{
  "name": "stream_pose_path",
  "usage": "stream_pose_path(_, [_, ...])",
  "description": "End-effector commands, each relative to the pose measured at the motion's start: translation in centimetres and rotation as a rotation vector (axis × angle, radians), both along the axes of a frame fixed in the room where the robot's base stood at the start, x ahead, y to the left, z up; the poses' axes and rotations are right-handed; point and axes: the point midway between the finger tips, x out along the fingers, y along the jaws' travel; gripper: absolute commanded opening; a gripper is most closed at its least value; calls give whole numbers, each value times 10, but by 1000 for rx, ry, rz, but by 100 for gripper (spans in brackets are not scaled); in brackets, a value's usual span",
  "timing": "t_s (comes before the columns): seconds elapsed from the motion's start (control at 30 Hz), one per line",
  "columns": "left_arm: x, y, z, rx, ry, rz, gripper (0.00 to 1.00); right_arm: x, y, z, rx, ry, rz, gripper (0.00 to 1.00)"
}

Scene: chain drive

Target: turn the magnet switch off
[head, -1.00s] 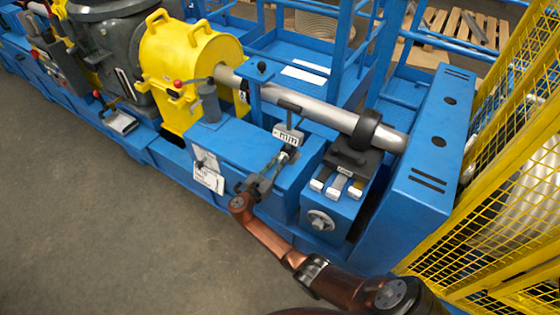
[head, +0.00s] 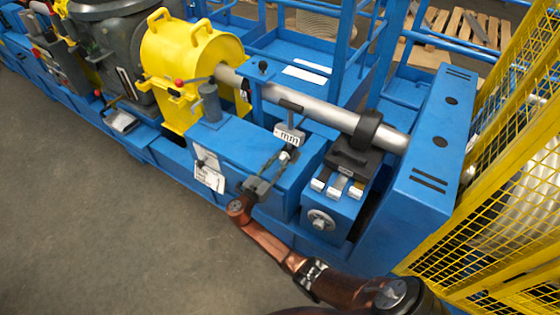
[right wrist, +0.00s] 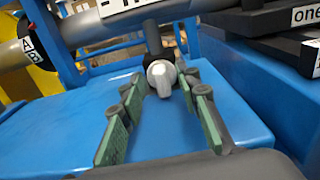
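The magnet switch is a small light grey knob (right wrist: 161,76) with a pointed tab, on the dark base of the gauge stand, in the right wrist view. In the head view the knob (head: 285,156) is small, just below the gauge marked "mm" (head: 289,135). My right gripper (right wrist: 164,84) is open, its green-padded fingers to the left and right of the knob. Gaps show between knob and fingers. In the head view my right gripper (head: 276,166) reaches over the blue housing from the front. My left gripper is not in view.
A long metal shaft (head: 310,112) runs behind the gauge. A yellow guard (head: 190,60) stands to the left. A yellow mesh fence (head: 500,200) closes the right side.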

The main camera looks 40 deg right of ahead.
Motion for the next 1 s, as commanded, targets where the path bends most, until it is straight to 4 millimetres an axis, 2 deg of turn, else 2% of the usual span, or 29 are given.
stream_pose_path(0.3, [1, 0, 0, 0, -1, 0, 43, -25, 62, -1, 3, 0, 2, 30])
stream_pose_path(0.5, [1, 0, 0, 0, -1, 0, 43, -35, 88, 0, 2, 0, 1, 30])
stream_pose_path(0.67, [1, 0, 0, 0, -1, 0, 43, -39, 95, 0, 1, -1, 1, 30])
stream_pose_path(1.0, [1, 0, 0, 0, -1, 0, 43, -39, 96, 0, 1, -1, 1, 30])
